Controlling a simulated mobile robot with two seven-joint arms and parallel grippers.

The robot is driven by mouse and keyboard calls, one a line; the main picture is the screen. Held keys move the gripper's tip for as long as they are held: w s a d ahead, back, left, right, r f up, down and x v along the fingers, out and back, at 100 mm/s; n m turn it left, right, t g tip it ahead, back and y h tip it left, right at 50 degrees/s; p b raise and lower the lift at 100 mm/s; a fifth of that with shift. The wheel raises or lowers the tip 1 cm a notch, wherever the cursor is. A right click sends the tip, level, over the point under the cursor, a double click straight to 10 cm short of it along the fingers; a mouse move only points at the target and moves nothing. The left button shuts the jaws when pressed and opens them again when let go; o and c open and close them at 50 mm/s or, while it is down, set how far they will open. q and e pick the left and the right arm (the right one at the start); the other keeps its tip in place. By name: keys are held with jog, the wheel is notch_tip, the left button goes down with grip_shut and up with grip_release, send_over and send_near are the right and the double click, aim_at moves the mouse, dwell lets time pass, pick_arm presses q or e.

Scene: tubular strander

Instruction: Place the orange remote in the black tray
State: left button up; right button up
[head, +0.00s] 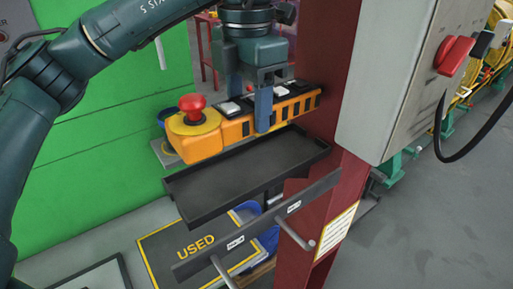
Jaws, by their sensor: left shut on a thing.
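The orange remote (205,143) has a red mushroom button at its left end and black and white buttons along its top. My left gripper (262,112) comes down from above and is shut on the remote near its middle. The remote is over the back part of the black tray (215,197), with its left end near the tray's back-left corner. Whether it touches the tray cannot be told. The tray is shallow, looks empty, and is beside a dark red post. My right gripper is not in view.
A grey control box (388,80) with a red switch (454,55) is mounted right of the red post (345,110). A dark bar with pegs (255,228) runs in front of the tray. Below are a mat marked USED (180,252) and blue items (268,238). A green panel stands left.

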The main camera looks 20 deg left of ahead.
aim_at(247, 105)
pick_arm(q)
jog(key=f, duration=0.4)
jog(key=shift+s+f, duration=0.1)
jog(key=shift+s, duration=0.15)
jog(key=shift+w+f+p, duration=0.1)
jog(key=shift+f+p, duration=0.3)
jog(key=shift+f, duration=1.75)
jog(key=shift+f, duration=0.2)
jog(key=o, duration=1)
jog(key=shift+o, duration=0.2)
jog(key=shift+r, duration=0.1)
notch_tip(247, 105, up, 12)
jog(key=shift+r, duration=0.1)
